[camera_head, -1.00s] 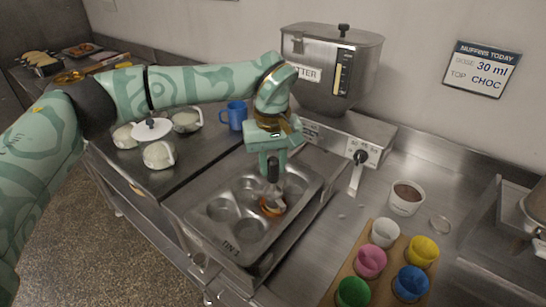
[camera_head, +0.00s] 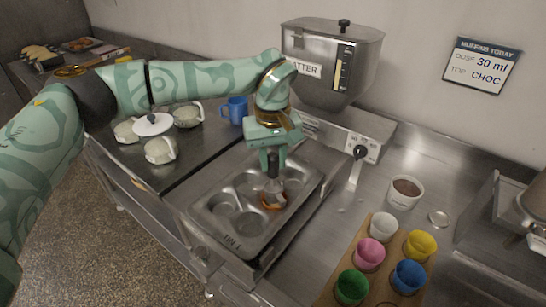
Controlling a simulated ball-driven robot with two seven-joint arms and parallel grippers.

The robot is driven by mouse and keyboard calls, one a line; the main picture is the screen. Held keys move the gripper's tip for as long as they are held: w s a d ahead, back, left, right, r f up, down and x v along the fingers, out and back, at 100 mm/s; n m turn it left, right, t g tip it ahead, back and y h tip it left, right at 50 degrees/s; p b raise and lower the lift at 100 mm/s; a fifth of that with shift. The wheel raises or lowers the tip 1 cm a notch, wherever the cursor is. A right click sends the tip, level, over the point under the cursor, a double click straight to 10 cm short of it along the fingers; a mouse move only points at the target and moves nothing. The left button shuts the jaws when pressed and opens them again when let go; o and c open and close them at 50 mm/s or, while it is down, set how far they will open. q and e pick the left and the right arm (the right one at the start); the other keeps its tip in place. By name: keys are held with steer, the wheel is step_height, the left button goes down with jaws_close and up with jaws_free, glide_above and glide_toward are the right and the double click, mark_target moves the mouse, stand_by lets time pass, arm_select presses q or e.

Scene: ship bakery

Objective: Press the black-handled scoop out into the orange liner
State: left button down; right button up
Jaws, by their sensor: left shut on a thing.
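My left gripper (camera_head: 271,160) is shut on the black-handled scoop (camera_head: 273,184), its fingers pointing down around the dark handle. The scoop's light head is low over the orange liner (camera_head: 269,205), which sits in a cup of the muffin tin (camera_head: 208,200). Only part of the orange rim shows, and the scoop hides the liner's inside. I cannot tell whether the scoop touches the liner. The tin's other visible cups look empty. My right gripper is not in view.
The batter hopper (camera_head: 327,65) with its lever (camera_head: 356,168) stands behind the tin. A wooden board (camera_head: 326,294) holds several coloured cups at the lower right, near a white tub of brown topping (camera_head: 405,192).

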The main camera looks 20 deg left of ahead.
mark_target(273, 169)
arm_select(q)
steer(key=shift+f, duration=1.55)
stand_by(0.4)
steer(key=shift+r, duration=0.1)
steer(key=shift+r+p, duration=1.3)
steer(key=shift+r, duration=0.2)
step_height(273, 169, up, 8)
steer(key=p, duration=0.7)
stand_by(0.5)
